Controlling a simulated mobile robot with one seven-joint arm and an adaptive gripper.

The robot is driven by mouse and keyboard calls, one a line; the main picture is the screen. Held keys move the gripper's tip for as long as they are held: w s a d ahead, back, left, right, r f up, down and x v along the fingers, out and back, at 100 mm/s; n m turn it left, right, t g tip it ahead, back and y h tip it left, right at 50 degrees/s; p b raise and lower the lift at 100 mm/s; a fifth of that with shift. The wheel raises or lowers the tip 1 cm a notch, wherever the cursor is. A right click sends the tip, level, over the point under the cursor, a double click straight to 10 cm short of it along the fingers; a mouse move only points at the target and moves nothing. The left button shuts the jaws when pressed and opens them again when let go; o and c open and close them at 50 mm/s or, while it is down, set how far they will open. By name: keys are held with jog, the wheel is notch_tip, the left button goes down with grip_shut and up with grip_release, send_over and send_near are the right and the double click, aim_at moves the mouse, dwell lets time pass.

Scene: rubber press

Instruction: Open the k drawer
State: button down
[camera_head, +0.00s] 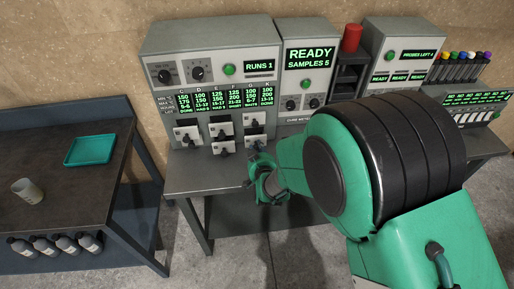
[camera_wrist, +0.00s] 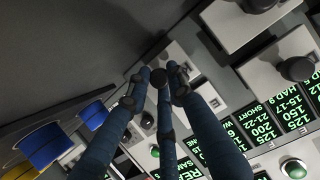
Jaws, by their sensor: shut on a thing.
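The grey press unit (camera_head: 205,62) stands on the bench with several pale knobbed drawers below its lettered columns C to K. The front at the right end, under the K column, is the k drawer (camera_head: 258,144), partly hidden by my gripper (camera_head: 263,172). In the wrist view my blue-fingered gripper (camera_wrist: 161,76) is shut around a dark knob (camera_wrist: 160,79), which I take to be that of the k drawer. How far this drawer is out is hidden by the fingers. Other drawers (camera_wrist: 268,50) with dark knobs show at the upper right of the wrist view.
Beside the press stands a meter box (camera_head: 309,60) reading READY, SAMPLES 5. A side table at the left holds a teal tray (camera_head: 90,150) and a pale cup (camera_head: 27,191).

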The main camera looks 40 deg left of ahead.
jog(key=c, duration=1.8)
grip_release()
jog(key=shift+r, duration=0.15)
jog(key=shift+c, duration=0.2)
jog(key=v, duration=1.2)
jog(key=shift+w, duration=0.1)
